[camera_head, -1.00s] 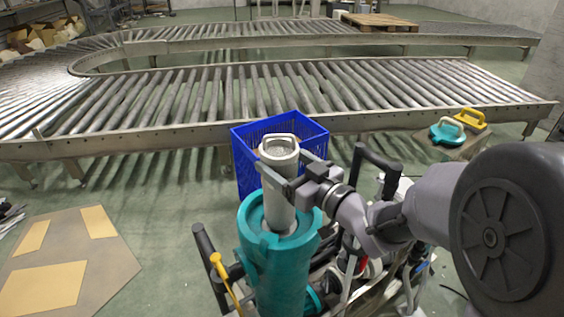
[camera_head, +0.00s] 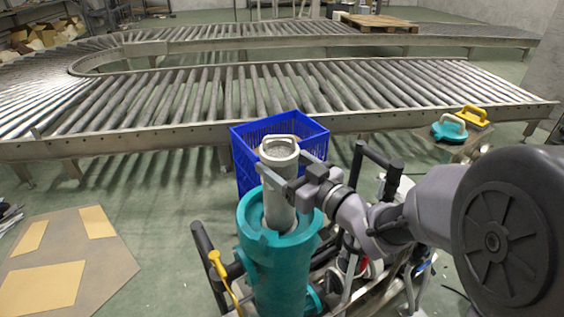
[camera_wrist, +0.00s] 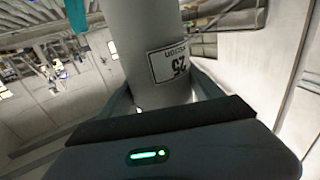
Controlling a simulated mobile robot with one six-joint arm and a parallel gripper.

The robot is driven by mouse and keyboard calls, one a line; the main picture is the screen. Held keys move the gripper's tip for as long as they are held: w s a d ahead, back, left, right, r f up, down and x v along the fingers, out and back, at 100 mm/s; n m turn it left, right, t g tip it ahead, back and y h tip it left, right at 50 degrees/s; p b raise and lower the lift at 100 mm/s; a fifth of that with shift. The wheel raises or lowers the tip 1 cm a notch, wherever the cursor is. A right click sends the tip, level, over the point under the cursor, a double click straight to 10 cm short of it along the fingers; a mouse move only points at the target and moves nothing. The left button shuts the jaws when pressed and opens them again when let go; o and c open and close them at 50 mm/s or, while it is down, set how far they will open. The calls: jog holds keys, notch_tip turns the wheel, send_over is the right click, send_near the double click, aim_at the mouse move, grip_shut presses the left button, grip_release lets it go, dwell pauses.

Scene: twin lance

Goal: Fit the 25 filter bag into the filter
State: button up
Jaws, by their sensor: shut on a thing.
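The 25 filter bag (camera_head: 279,208) is a pale grey cylinder with a rim and a white handle on top. In the wrist view its label (camera_wrist: 169,62) reads 25, upside down. My gripper (camera_head: 285,183) is shut on the bag's upper body. The filter (camera_head: 276,262) is a teal upright housing with an open round top. The bag's lower end is inside the filter's mouth and hidden there. The bag's upper part stands above the rim, nearly upright and tilted slightly. Whether it touches the inner wall cannot be told.
A blue crate (camera_head: 241,150) stands behind the filter. A teal lid (camera_head: 449,129) and a yellow lid (camera_head: 473,117) lie on a small stand at right. A roller conveyor (camera_head: 250,92) crosses behind.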

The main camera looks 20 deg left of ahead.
jog(key=b, duration=0.4)
send_over(290, 213)
jog(key=x, duration=0.3)
jog(key=shift+f, duration=6.65)
jog(key=o, duration=2)
jog(key=shift+o, duration=0.2)
jog(key=p+v, duration=0.3)
jog(key=v, duration=1.4)
jog(key=shift+d+p, duration=0.25)
jog(key=shift+p, duration=0.05)
